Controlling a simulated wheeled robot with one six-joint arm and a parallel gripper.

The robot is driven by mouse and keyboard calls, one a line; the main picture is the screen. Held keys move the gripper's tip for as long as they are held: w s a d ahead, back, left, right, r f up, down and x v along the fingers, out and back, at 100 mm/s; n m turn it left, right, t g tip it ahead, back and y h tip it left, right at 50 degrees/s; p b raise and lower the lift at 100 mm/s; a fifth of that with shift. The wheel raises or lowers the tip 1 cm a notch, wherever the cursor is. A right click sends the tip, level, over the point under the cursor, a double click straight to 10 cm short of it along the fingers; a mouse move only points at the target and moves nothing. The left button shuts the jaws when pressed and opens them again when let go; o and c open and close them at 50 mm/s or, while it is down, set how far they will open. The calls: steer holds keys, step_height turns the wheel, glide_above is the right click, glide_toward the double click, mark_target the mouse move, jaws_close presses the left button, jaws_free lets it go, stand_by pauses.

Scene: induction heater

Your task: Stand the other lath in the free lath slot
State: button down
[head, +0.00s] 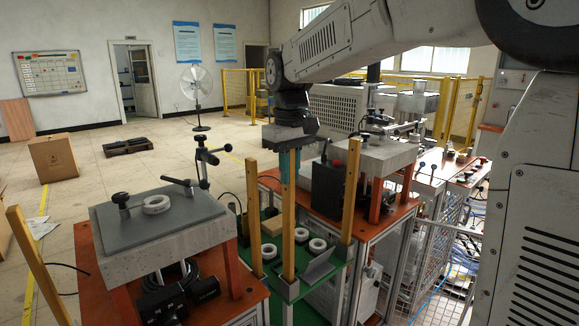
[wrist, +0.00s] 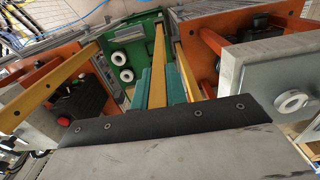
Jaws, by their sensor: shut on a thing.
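My gripper (head: 289,170), with teal fingers, is shut on a yellow wooden lath (head: 288,225) that hangs upright below it. The lath's lower end is at a grey metal bracket (head: 290,292) on the front of the green rack (head: 325,283); I cannot tell whether it is seated there. Another yellow lath (head: 253,215) stands upright left of it, and one (head: 350,195) stands right. The slot opening is hidden.
White rings (head: 318,245) lie on the green rack. An orange bench on the left bears a grey block (head: 165,240) with a ring (head: 157,205). Another orange bench with a block (head: 378,152) stands right. A yellow post (head: 38,265) rises at the front left.

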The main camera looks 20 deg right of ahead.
step_height(320, 180, down, 2)
steer(key=shift+f, duration=0.25)
stand_by(0.5)
steer(key=c, duration=1.3)
jaws_free()
step_height(320, 180, up, 8)
steer(key=shift+f, duration=0.1)
